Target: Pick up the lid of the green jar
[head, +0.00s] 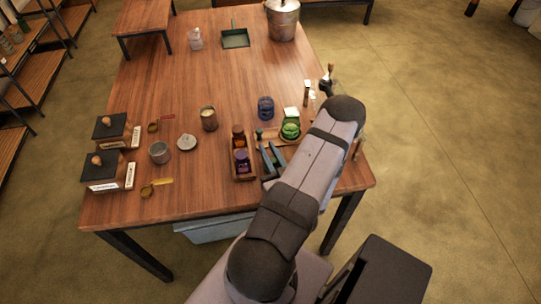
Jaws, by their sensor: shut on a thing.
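The green jar (290,130) is a small, rounded green container at the right of the table, on a wooden tray (266,135). I cannot tell from this distance whether its lid is on it. My gripper (270,153) is low over the table, left of the green jar and just right of a small wooden box. Its two dark fingers point away from my arm. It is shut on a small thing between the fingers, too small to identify. My arm hides part of the area right of the jar.
The wooden box (243,166) holds an orange jar (239,143) and a purple jar (243,162). A dark blue jar (265,107) stands behind. A metal cup (159,152) and two dark-topped boxes (103,169) are at left.

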